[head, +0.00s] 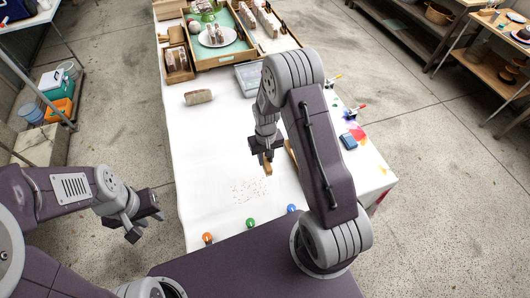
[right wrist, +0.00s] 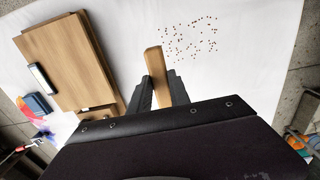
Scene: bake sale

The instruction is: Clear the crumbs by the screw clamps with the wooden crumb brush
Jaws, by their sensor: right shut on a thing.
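The crumbs (head: 250,190) lie as a loose patch of brown specks on the white tablecloth, near the table's front edge. They also show in the right wrist view (right wrist: 190,38). Orange (head: 207,238), green (head: 250,222) and blue (head: 291,208) screw clamp handles stand in a row along that edge, in front of the crumbs. My right gripper (head: 266,156) is shut on the wooden crumb brush (right wrist: 155,65), just behind and right of the crumbs; its bristles are not clearly visible. My left gripper (head: 143,217) is open and empty, left of the table.
A wooden board or box (right wrist: 65,60) lies beside my right gripper, mostly hidden by my arm in the head view. A blue item (head: 348,141) lies at the table's right side. A wrapped loaf (head: 198,97) and a wooden tray (head: 222,62) are further back. The cloth left of the crumbs is clear.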

